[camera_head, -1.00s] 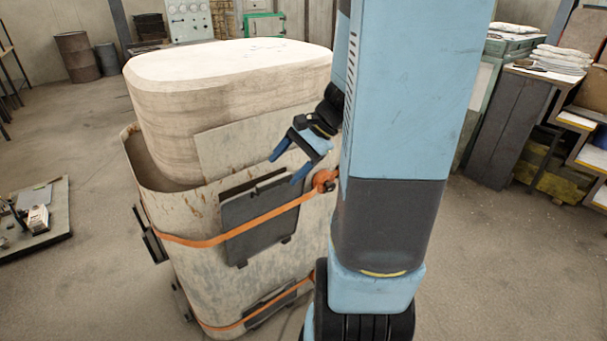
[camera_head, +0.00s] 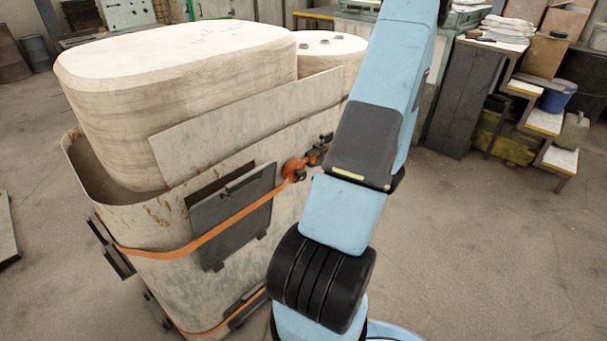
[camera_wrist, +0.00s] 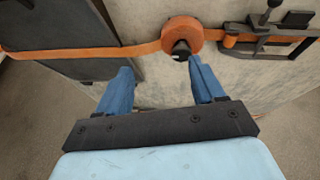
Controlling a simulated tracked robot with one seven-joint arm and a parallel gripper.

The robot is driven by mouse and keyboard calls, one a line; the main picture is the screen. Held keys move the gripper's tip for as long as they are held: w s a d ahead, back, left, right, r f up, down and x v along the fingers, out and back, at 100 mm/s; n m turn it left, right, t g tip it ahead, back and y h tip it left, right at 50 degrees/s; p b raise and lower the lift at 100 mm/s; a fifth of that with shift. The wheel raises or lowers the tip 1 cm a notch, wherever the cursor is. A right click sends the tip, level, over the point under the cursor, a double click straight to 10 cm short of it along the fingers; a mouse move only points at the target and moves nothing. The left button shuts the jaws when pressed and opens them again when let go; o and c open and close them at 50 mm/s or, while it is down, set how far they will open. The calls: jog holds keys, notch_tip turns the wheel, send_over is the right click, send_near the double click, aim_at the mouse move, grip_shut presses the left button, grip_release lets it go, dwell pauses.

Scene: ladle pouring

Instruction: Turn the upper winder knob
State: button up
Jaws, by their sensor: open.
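The upper winder knob is an orange round piece with a dark hub (camera_wrist: 181,38) on the upper orange strap. In the head view it shows as an orange winder (camera_head: 294,168) on the side of the rusty pale container (camera_head: 170,290), just left of my arm. My gripper (camera_wrist: 160,66) shows in the wrist view with two blue fingers apart and nothing between them. The knob lies just beyond the fingertips, closer to the right finger, whose tip appears beside the hub. Whether they touch, I cannot tell. In the head view my arm hides the gripper.
A dark bracket with a black handle (camera_wrist: 270,28) sits right of the knob. A dark hinged panel (camera_head: 232,215) is left of it. A lower orange strap (camera_head: 215,326) circles the container. Shelves with pots (camera_head: 545,125) stand right; floor between is clear.

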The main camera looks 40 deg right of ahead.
aim_at(304, 175)
jog(key=w+f, duration=0.2)
jog(key=w, duration=0.1)
jog(key=w+d+f+m+h, duration=0.1)
jog(key=w+f, duration=0.2)
jog(key=w, duration=0.1)
jog(key=w+f+m, duration=0.1)
jog(key=w+f, duration=0.2)
jog(key=w, duration=0.1)
jog(key=shift+d+f+h, duration=0.15)
jog(key=shift+d+h, duration=0.1)
jog(key=shift+h, duration=0.15)
jog(key=shift+c, duration=0.4)
jog(key=c, duration=0.9)
jog(key=shift+t, duration=0.3)
jog(key=shift+c, duration=0.2)
